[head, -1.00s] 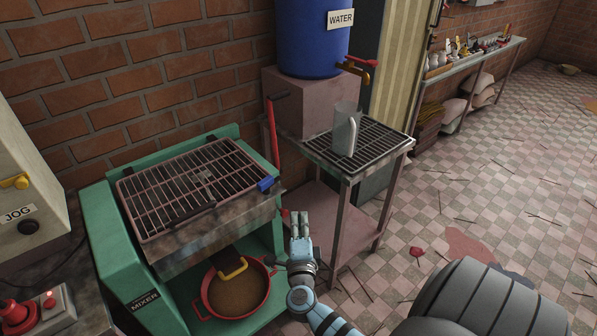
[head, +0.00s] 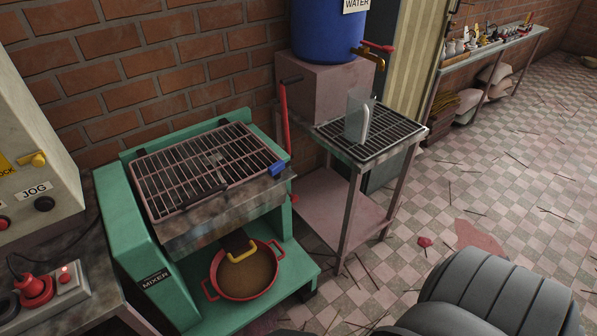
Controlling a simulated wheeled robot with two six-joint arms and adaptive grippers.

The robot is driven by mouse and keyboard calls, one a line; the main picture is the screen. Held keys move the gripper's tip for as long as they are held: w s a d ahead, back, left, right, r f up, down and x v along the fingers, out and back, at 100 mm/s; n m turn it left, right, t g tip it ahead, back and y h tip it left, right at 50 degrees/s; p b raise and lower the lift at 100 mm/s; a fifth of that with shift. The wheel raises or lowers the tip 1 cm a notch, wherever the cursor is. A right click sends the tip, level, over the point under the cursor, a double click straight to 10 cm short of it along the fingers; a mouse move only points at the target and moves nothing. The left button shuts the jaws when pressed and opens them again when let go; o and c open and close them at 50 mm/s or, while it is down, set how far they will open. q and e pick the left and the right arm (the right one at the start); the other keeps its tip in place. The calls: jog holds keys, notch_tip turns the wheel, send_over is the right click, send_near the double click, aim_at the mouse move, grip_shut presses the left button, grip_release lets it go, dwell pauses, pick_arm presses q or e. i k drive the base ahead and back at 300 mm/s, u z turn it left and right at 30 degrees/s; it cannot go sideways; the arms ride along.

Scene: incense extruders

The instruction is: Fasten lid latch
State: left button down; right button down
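The mixer (head: 142,250) is a green machine at the left of the head view. Its barred metal lid (head: 190,182) lies down over the top of the trough (head: 225,212). A blue latch piece (head: 278,168) sits at the lid's right front corner; whether it is fastened cannot be told. A dark bar, perhaps a handle, lies along the lid's front edge. Neither of my grippers is in view.
A red pan (head: 247,284) stands on the mixer's lower shelf. A red lever (head: 285,118) rises behind its right side. A metal stand (head: 353,205) with a jug (head: 357,118) is at the right. A control box (head: 36,140) is at the left.

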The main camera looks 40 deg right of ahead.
aim_at(275, 170)
jog(key=z, duration=0.05)
jog(key=k, duration=0.6)
jog(key=z, duration=0.75)
jog(key=i, duration=1.55)
jog(key=z, duration=0.05)
